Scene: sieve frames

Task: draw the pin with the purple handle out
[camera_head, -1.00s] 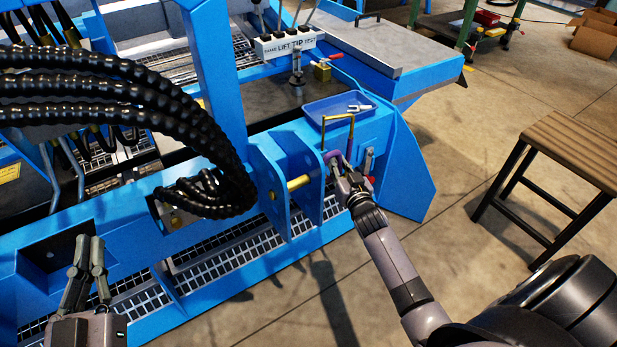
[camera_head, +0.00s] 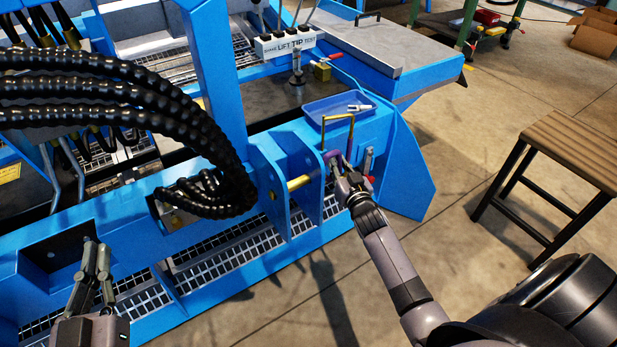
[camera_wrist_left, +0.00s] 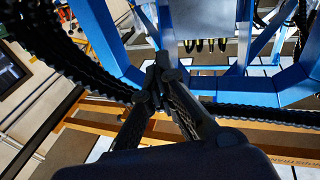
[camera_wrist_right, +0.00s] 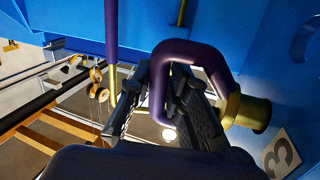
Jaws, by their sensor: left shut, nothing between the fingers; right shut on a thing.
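The pin is a brass rod (camera_head: 299,183) that runs through blue plates on the machine's front beam. Its purple loop handle (camera_wrist_right: 205,52) stands out beside the outer plate. In the right wrist view a brass collar (camera_wrist_right: 248,112) shows at the handle's lower right end. My right gripper (camera_head: 338,166) is shut on the purple handle, with its fingers (camera_wrist_right: 172,88) around one leg of the loop. In the head view the gripper partly hides the handle. My left gripper (camera_head: 97,246) is shut and empty, away from the pin at the lower left.
A thin yellow bent bar (camera_head: 338,117) rises just behind the handle. A blue tray (camera_head: 322,108) with small parts sits on the machine. Thick black hoses (camera_head: 120,90) hang at left. A wooden-topped stool (camera_head: 577,150) stands right. Floor between stool and machine is clear.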

